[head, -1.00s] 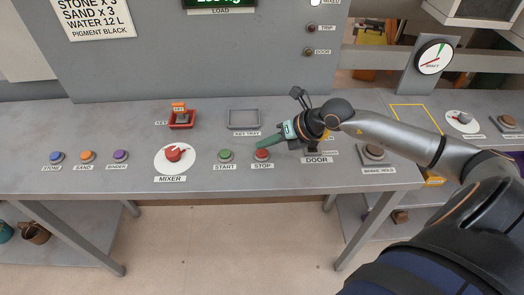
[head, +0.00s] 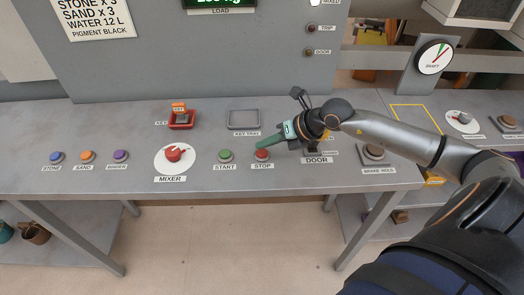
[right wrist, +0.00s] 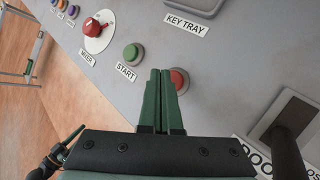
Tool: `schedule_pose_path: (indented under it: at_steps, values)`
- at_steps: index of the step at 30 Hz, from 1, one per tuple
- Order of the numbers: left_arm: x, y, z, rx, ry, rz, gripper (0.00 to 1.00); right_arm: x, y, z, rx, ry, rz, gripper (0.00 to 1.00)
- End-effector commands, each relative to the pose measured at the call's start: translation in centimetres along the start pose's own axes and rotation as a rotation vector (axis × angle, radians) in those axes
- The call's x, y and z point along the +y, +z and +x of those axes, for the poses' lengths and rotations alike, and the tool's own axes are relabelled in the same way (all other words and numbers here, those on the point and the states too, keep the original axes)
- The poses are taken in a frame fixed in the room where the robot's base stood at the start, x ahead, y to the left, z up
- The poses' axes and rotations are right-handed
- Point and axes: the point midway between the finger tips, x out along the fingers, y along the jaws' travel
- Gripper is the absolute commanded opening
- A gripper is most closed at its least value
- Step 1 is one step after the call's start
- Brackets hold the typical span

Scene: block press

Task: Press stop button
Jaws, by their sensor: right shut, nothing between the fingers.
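The red stop button (head: 262,155) sits on the grey console above its STOP label, to the right of the green start button (head: 225,155). My right gripper (head: 260,144) is shut and empty, with its green fingertips over or just behind the stop button in the head view. In the right wrist view the shut fingers (right wrist: 160,72) point at the console, and the red stop button (right wrist: 179,80) shows just to their right, partly hidden by them. I cannot tell whether the fingertips touch the button. My left gripper is not in view.
The red mixer knob (head: 174,154) is left of the start button. The empty key tray (head: 243,118) lies behind the buttons. The DOOR label (head: 317,160) and the brake hold button (head: 373,152) are to the right, near my right arm.

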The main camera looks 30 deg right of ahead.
Motion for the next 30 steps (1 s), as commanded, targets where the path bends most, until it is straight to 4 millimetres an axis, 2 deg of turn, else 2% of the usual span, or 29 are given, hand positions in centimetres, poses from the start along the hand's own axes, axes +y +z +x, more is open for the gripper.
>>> schedule_pose_path:
  at_steps: [30]
  values:
    - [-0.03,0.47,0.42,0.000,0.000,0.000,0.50,-0.47,-0.49,0.65,0.000,0.000,0.000,0.00]
